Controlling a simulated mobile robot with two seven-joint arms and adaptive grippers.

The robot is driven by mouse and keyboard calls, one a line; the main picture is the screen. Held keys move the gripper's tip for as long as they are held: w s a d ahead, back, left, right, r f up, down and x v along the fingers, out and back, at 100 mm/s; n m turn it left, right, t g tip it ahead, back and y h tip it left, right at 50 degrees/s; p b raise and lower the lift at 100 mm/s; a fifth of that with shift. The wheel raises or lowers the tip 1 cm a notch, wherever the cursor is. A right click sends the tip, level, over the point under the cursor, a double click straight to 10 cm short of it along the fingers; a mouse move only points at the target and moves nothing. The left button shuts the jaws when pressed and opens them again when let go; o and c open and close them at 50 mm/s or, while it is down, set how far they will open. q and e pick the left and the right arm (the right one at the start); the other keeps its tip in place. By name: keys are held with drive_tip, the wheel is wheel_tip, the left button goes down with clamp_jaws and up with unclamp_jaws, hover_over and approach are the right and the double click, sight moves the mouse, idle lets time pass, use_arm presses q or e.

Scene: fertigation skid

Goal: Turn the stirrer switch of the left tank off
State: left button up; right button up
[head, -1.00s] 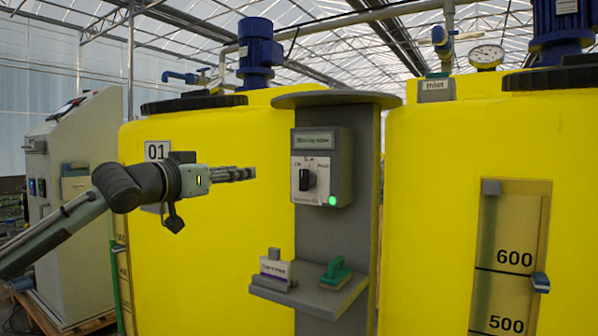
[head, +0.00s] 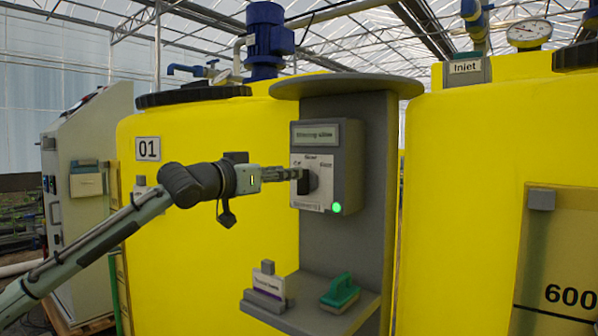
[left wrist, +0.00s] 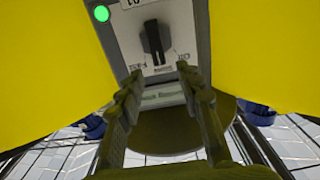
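The stirrer switch box (head: 352,165) is a grey box on a grey post in front of the left yellow tank (head: 215,240), labelled 01. Its white face carries a black rotary knob (head: 313,180) with small labels around it. A green lamp (head: 337,208) glows on the box. In the left wrist view, the knob (left wrist: 153,42) stands upright along its long axis. My left gripper (head: 297,174) is level with the knob, its tips close to it in the head view. In the wrist view its fingers (left wrist: 161,70) are apart with nothing between them; contact is unclear.
Below the box, a shelf (head: 310,318) holds a purple-and-white labelled block (head: 268,282) and a green-handled tool (head: 340,290). A round grey cap (head: 345,86) tops the post. The right yellow tank (head: 460,150) stands close by, with a level scale.

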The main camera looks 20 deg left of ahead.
sight(305, 182)
use_arm(q)
drive_tip(key=x, duration=0.4)
drive_tip(key=shift+w+d, duration=0.1)
drive_tip(key=shift+w, duration=0.25)
drive_tip(key=shift+c, duration=0.4)
clamp_jaws()
